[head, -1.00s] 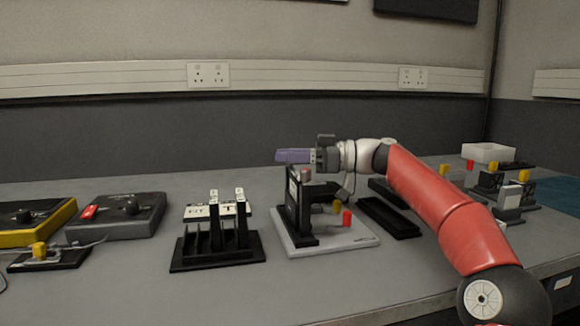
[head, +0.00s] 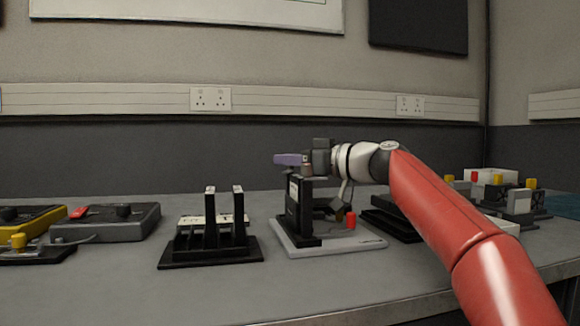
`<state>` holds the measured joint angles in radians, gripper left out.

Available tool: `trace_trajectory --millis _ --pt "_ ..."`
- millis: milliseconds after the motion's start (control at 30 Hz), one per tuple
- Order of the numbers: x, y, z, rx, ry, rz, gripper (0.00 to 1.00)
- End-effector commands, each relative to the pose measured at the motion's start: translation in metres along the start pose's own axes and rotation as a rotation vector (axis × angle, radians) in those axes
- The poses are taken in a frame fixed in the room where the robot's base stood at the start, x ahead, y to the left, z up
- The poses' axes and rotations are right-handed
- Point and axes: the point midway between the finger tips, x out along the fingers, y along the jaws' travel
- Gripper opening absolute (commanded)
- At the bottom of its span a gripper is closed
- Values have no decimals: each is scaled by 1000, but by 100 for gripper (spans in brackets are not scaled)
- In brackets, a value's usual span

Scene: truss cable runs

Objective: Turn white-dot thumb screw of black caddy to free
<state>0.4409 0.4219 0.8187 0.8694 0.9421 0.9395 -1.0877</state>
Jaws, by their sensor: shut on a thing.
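My gripper (head: 320,158) points left, above a black upright holder (head: 299,212) on a light grey base plate (head: 338,244). It is shut on a purple piece (head: 289,159) that sticks out to its left. The piece is over the top of the holder; I cannot tell whether they touch. A red knob (head: 351,219) stands at the right of the plate. I cannot make out a white-dot thumb screw, and my gripper and wrist hide part of the space above the plate.
Left of the plate is a black slotted rack (head: 211,252) with upright posts. Farther left are a grey box (head: 118,222) and a yellow box (head: 30,222). Blocks with yellow and red knobs (head: 517,206) stand at the right. The front of the bench is clear.

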Motion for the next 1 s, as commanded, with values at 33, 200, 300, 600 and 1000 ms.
trace_trajectory --millis 33,200,300,600,1000 --pt "0 0 0 0 0 1 0" --pt "0 0 0 0 0 1 0" --pt "0 0 0 0 0 0 22" --pt "0 0 0 0 0 -1 38" --pt "1 0 -49 -2 3 -2 38"
